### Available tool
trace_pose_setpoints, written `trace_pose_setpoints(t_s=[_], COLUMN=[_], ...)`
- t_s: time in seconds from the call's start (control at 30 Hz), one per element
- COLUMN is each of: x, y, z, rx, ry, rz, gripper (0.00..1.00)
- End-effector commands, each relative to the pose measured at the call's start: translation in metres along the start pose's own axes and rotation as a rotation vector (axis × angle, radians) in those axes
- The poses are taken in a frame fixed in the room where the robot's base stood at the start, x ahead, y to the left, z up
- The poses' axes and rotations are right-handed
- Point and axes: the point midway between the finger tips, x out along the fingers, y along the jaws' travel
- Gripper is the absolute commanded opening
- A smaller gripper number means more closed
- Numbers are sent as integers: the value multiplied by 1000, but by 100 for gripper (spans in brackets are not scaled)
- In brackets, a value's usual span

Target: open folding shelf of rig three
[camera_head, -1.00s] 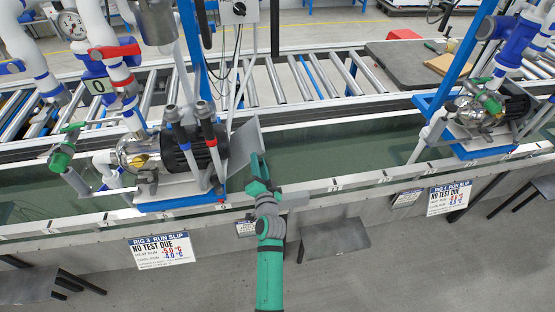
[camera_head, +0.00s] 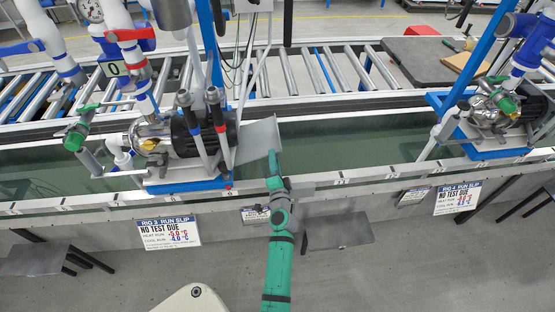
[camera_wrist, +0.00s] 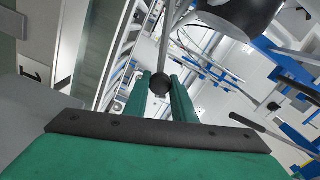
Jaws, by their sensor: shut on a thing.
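The folding shelf (camera_head: 257,142) of rig three is a plain grey plate at the right side of the pump (camera_head: 185,137), above the green trough. It leans out to the right at a shallow tilt; whether it is fully level I cannot tell. My green gripper (camera_head: 273,158) is at the shelf's outer right edge, reaching up from below. In the wrist view, the two green fingers (camera_wrist: 164,90) are close around a small dark knob (camera_wrist: 160,83) at the end of a thin grey bar. The hinge side is hidden by the pump.
The rig 3 slip (camera_head: 169,232) hangs on the front rail (camera_head: 375,174). A dark grey flat plate (camera_head: 338,232) stands low in front. Rig four's pump (camera_head: 492,110) is at the right. Rollers lie behind the trough (camera_head: 350,138). The trough right of the shelf is clear.

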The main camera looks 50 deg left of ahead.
Motion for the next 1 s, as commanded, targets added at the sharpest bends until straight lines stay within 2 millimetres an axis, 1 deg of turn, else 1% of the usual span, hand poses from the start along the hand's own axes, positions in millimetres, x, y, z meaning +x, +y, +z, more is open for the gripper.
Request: trace_pose_setpoints(t_s=[0.03,0.23,0.27,0.3,0.6,0.73,0.87,1.0], x=[2,2,2,2,1,-4,-18,-42], y=[-5,-6,-6,-6,-3,-2,-1,-1], z=[-2,-2,-2,-2,-2,-2,-2,-2], rx=[-2,-3,-3,-3,-1,0,1,1], ry=[3,2,2,2,2,2,4,4], rz=[-8,-9,-9,-9,-5,-3,-2,-2], gripper=[0,0,31,40,40,40,40,40])
